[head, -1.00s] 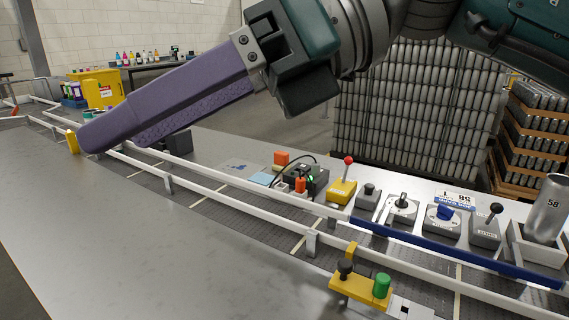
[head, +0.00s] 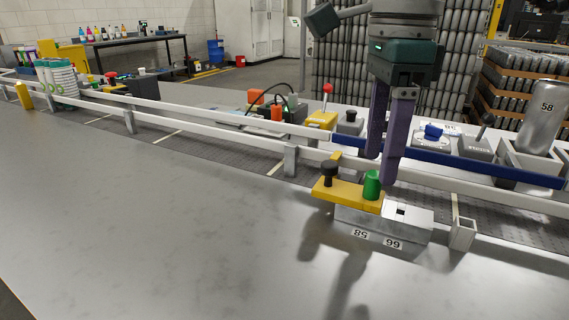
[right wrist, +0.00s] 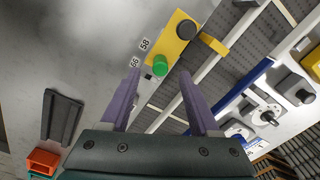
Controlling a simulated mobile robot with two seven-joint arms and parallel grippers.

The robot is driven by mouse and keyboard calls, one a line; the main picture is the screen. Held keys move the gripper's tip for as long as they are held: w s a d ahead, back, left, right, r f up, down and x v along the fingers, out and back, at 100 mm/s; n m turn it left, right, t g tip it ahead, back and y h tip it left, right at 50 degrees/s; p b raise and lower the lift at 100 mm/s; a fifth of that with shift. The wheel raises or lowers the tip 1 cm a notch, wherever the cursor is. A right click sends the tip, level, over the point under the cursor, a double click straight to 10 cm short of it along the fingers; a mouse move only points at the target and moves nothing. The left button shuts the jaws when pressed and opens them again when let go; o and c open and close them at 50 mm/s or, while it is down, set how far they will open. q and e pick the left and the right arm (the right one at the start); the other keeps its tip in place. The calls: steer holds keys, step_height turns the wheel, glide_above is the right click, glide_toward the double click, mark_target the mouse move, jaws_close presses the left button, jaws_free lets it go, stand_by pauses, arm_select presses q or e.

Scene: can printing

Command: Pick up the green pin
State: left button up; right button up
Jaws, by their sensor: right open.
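The green pin (head: 372,184) stands upright on the right end of a yellow plate (head: 345,193), beside a black knob (head: 328,174). In the right wrist view the pin (right wrist: 160,66) shows from above, roughly between the fingertips in the picture. My right gripper (head: 382,168) points down, open and empty, with its two purple fingers just above and behind the pin's top. I cannot tell whether a finger touches it. The fingers also show in the right wrist view (right wrist: 160,76). My left gripper is not in view.
A grey block (head: 385,226) marked 58 and 66 lies by the plate, with a small square holder (head: 462,234) to its right. White rails (head: 230,125) and a blue rail (head: 450,168) run behind. A can (head: 541,115) stands at right. The front metal table is clear.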

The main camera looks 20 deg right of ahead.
mark_target(376, 174)
steer(key=shift+f, duration=1.5)
jaws_close()
